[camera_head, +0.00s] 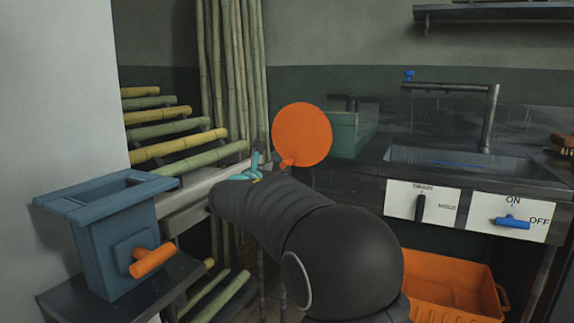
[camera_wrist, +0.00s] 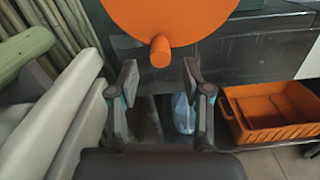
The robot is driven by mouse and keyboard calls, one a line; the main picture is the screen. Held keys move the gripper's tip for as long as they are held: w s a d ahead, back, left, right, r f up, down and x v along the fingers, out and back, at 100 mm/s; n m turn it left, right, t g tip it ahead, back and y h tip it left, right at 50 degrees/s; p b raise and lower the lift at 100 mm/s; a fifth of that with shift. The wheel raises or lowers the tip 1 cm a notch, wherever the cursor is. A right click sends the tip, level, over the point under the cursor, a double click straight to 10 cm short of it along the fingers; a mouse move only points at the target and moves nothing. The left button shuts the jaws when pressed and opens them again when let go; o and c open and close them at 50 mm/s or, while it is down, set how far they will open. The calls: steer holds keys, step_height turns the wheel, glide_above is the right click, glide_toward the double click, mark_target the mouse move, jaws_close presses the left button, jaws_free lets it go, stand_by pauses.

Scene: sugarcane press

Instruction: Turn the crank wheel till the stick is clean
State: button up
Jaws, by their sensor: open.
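The orange crank wheel (camera_head: 302,133) is a flat disc with a short orange handle (camera_head: 287,162) at its lower left. In the wrist view the wheel (camera_wrist: 175,15) fills the top, and its handle (camera_wrist: 160,51) points toward my gripper (camera_wrist: 160,84). My gripper is open and empty, its two fingers spread on either side below the handle, apart from it. In the head view my gripper (camera_head: 250,170) is left of and slightly below the handle, partly hidden by my arm. A green stick end (camera_wrist: 25,52) shows at the left of the wrist view. I cannot tell which stick is being cleaned.
A blue hopper box (camera_head: 105,235) with an orange knob (camera_head: 152,261) stands at left. Several cane sticks lie on a rack (camera_head: 180,148) behind. A sink (camera_head: 470,165) and switch panels (camera_head: 422,203) are at right. An orange crate (camera_head: 450,285) sits below.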

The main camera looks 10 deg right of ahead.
mark_target(287, 163)
steer(key=x, duration=0.7)
jaws_close()
